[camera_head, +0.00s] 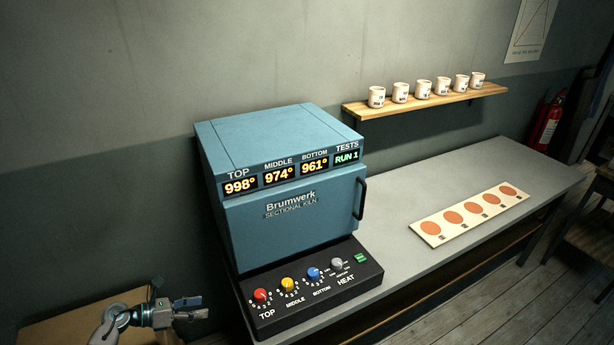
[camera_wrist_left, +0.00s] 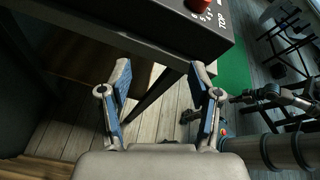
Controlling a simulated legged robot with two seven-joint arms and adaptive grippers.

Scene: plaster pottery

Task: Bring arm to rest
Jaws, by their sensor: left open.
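My left gripper (camera_head: 190,308) is at the lower left of the head view, beside the left end of the kiln's control panel (camera_head: 312,290). It is empty, with its fingers apart. In the left wrist view its two fingers (camera_wrist_left: 160,95) stand apart over the floor, with nothing between them. The panel's dark edge and red knob (camera_wrist_left: 200,5) show above the fingers there. My right gripper is not in the head view; dark arm parts at the right of the wrist view do not show its fingers clearly.
The blue kiln (camera_head: 290,215) stands on a grey bench (camera_head: 420,185). A board with orange discs (camera_head: 430,228) lies right of it. Several white cups (camera_head: 423,90) stand on a wall shelf (camera_head: 430,105). A brown surface (camera_head: 60,325) is at lower left. A red extinguisher (camera_head: 546,125) hangs at right.

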